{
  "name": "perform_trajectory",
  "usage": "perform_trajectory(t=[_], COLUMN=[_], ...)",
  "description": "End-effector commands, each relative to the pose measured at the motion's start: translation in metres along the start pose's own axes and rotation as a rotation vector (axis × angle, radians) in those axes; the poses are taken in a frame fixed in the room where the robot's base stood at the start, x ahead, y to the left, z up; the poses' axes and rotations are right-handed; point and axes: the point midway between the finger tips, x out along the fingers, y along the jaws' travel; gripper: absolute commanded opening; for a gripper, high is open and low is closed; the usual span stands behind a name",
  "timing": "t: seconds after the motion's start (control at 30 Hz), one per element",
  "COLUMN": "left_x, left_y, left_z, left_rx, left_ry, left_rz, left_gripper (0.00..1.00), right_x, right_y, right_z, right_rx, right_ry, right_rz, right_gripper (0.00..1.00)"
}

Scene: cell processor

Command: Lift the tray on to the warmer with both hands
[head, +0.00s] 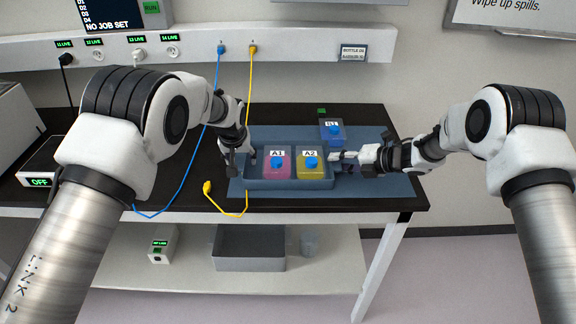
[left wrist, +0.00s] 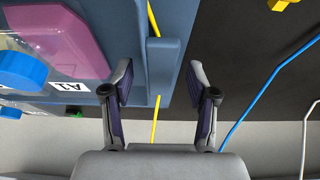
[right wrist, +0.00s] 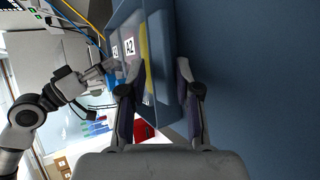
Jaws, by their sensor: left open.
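The grey-blue tray (head: 290,184) sits on a blue mat on the black bench. It holds a pink bottle A1 (head: 277,172) and a yellow bottle A2 (head: 311,171), both blue-capped. My left gripper (head: 243,162) is at the tray's left end. In the left wrist view its open fingers (left wrist: 160,82) stand either side of a lug (left wrist: 164,62) on the tray's end. My right gripper (head: 338,156) is at the right end. In the right wrist view its open fingers (right wrist: 155,82) stand either side of the tray wall (right wrist: 167,112); contact is unclear.
A low box reading OFF (head: 40,165), possibly the warmer, stands at the bench's left. Another blue-capped bottle (head: 332,131) stands behind the tray's right end. A blue cable (head: 196,148) and a yellow cable (head: 228,212) hang left of the tray.

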Motion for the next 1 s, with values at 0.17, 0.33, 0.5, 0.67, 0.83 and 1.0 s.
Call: perform_trajectory(t=[0.17,0.33,0.5,0.67,0.83,1.0], left_x=[0.006,0.006,0.006,0.006,0.003,-0.015], left_y=[0.000,0.000,0.000,0.000,0.000,0.000], left_z=[0.000,0.000,0.000,0.000,-0.001,-0.009], left_rx=[-0.001,-0.001,0.000,0.000,0.000,0.000], left_ry=[0.000,0.000,0.000,0.000,0.001,0.002], left_rz=[0.000,0.000,0.000,0.000,0.000,0.000], left_gripper=[0.58,0.58,0.00,0.00,0.00,0.00], right_x=[0.006,0.006,0.006,0.006,0.005,-0.005], right_y=[0.000,0.000,0.000,0.000,0.002,0.018], right_z=[0.000,0.000,0.000,0.000,0.001,0.004], right_rx=[0.000,0.000,0.000,0.001,0.001,0.001], right_ry=[-0.001,0.000,0.000,0.000,-0.001,-0.001], right_rz=[0.001,0.000,0.000,0.000,0.000,0.000], right_gripper=[0.32,0.32,0.00,0.00,0.00,0.00])
